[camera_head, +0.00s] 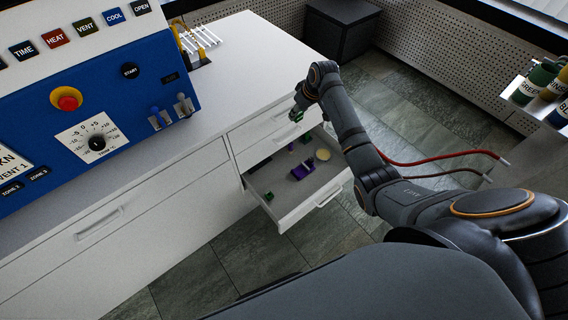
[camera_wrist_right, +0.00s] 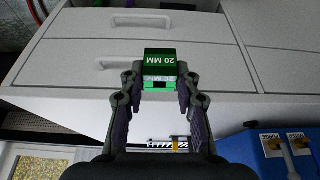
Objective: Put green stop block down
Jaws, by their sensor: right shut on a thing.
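The green stop block (camera_wrist_right: 160,62), marked "20 MM", is held between the two fingers of my right gripper (camera_wrist_right: 160,88) in the wrist view. In the head view my right gripper (camera_head: 300,107) is beside the counter's edge, above the drawer fronts. A little of the green block (camera_head: 296,116) shows at its fingertips, apart from the drawer below. An open white drawer (camera_head: 318,207) lies below and holds several small things, among them a purple block (camera_head: 302,171) and a green block (camera_head: 269,196). My left gripper is not in view.
The blue control panel (camera_head: 120,110) stands on the white counter (camera_head: 215,110) at left. A rack with yellow parts (camera_head: 198,40) is at the counter's back. Bottles (camera_head: 540,75) stand on a shelf at right.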

